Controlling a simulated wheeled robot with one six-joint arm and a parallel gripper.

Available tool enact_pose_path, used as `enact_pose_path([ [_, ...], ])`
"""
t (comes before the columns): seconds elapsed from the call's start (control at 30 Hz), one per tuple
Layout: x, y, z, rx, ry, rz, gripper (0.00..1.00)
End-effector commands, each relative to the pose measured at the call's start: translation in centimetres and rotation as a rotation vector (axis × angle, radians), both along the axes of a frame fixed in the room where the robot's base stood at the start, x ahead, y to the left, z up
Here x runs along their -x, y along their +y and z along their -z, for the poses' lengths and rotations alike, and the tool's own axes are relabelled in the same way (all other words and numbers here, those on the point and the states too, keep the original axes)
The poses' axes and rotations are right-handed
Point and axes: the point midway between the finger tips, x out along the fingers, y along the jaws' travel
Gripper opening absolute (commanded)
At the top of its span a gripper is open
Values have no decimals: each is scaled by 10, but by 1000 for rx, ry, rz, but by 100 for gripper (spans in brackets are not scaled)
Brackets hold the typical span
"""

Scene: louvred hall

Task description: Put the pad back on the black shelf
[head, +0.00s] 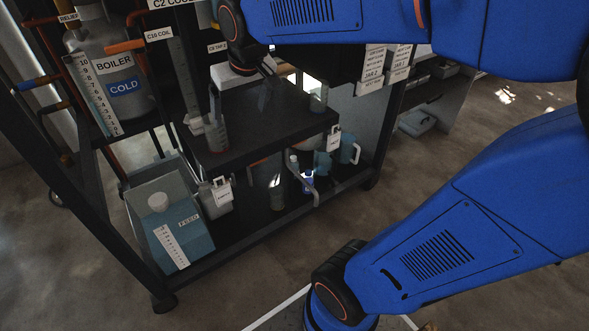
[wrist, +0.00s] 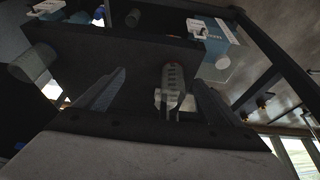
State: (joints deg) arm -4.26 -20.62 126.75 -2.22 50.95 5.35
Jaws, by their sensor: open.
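The black shelf (head: 275,130) is the dark upper board of a cart, and it also fills much of the wrist view (wrist: 110,45). My gripper (head: 240,110) is open above its left part, fingers pointing down. In the wrist view my gripper (wrist: 158,92) has its two fingers spread apart. A graduated cylinder (head: 217,137) stands at the shelf's left end. It shows between the fingers in the wrist view (wrist: 173,78), beyond them, with a white tag by it. I cannot make out a pad in either view, and nothing is clearly held.
A second cylinder (head: 318,96) stands on the shelf's right side. A boiler tank (head: 112,75) and black uprights crowd the left. A blue jug (head: 172,225) and several small vessels sit on the lower deck. Floor is open in front of the cart.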

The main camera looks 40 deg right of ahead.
Motion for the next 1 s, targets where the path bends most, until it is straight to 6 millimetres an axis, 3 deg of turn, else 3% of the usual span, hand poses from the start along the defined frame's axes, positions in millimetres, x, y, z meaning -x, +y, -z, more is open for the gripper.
enact_pose_path([
  [0.03, 20, -4, 1, 0, -4, 1, 88],
  [0.2, 78, -13, 13, 0, -8, 1, 88],
  [0.5, 167, -21, 48, 1, -12, -2, 88],
  [0.7, 194, -23, 63, 1, -13, -3, 88],
  [1.0, 199, -23, 66, 1, -12, -4, 88],
])
